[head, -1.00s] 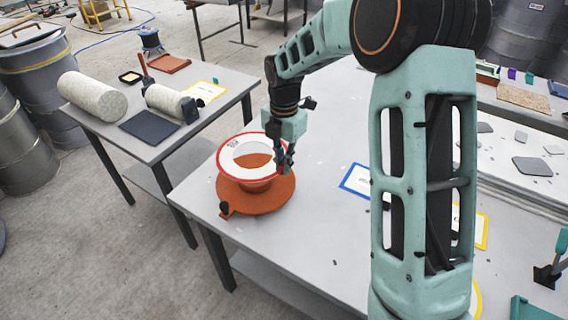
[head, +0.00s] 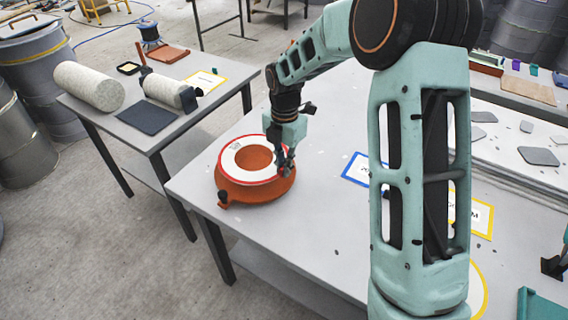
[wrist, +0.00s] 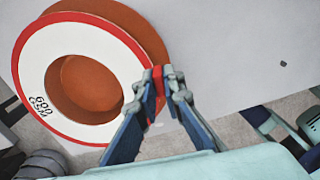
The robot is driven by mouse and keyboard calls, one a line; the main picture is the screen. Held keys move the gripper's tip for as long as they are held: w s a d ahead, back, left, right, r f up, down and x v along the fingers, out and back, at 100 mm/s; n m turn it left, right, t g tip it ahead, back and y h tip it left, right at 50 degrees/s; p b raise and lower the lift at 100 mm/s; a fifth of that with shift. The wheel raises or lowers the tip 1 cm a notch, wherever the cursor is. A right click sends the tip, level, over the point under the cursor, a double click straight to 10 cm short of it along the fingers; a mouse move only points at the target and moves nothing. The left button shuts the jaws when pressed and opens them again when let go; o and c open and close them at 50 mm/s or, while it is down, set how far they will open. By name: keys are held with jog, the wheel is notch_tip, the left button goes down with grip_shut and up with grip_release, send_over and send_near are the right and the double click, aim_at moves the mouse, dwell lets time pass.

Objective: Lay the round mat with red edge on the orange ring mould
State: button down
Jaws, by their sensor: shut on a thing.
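The round mat with red edge (head: 229,159) is a white ring with a red rim. In the head view it lies over the orange ring mould (head: 262,190), close to its top, and looks nearly level. The mould's orange hollow shows through the mat's central hole. My gripper (head: 287,168) is shut on the mat's red edge at its right side. My gripper's fingertips (wrist: 160,80) pinch the rim. Whether the mat fully touches the mould is unclear.
The mould stands near the left corner of the grey table (head: 310,220). A blue-framed sheet (head: 357,170) lies to the right, with bare tabletop between. Another table at left holds a pale roll (head: 88,86) and a dark mat (head: 147,117).

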aim_at(284, 186)
jog(key=shift+f+b, duration=1.05)
jog(key=shift+f, duration=1.2)
jog(key=shift+f, duration=0.2)
jog(key=c, duration=2)
grip_release()
notch_tip(284, 186, up, 12)
